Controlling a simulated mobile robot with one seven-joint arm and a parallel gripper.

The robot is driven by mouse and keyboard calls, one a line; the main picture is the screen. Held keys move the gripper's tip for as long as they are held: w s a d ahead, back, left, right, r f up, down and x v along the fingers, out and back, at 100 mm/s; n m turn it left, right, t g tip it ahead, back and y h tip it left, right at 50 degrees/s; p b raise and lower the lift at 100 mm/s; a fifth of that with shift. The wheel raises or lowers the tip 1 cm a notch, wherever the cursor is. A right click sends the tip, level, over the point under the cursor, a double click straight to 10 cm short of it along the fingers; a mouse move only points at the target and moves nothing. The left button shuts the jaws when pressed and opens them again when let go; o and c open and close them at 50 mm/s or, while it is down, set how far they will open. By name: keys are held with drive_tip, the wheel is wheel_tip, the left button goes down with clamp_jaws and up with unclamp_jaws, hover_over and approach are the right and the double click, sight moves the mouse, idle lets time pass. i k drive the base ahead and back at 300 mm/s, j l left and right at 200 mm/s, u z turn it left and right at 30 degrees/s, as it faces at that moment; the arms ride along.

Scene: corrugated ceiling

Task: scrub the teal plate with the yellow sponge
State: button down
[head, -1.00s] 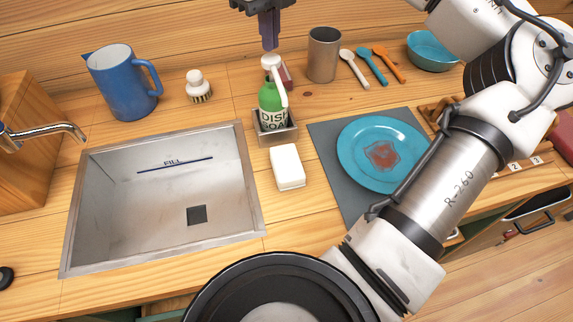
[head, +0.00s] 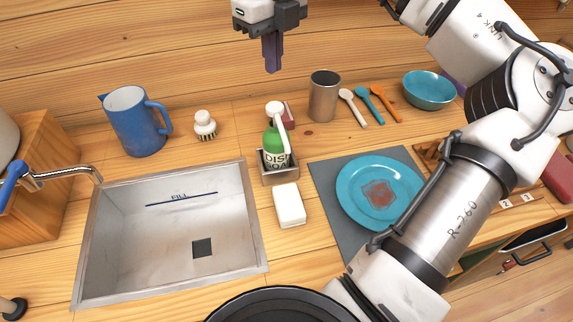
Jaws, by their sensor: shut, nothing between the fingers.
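The teal plate (head: 350,193) lies on a grey mat (head: 335,225) at centre right, with a reddish-brown stain (head: 379,193) in its middle; my arm crosses in front of its right side. I see no clearly yellow sponge. A white block (head: 289,205) lies on the counter left of the mat. A small reddish item (head: 289,113), partly hidden, stands behind the green dish soap bottle (head: 275,149). My gripper (head: 273,68) is shut and empty, up in the air above the bottle and apart from it.
The bottle sits in a small metal holder (head: 280,177). The sink (head: 170,240) is at left, with a tap (head: 65,175), blue pitcher (head: 137,125) and brush (head: 205,125) around it. A metal cup (head: 324,97), several spoons (head: 370,105) and a teal bowl (head: 429,90) stand at the back.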

sight(291, 211)
drive_tip(key=k, duration=1)
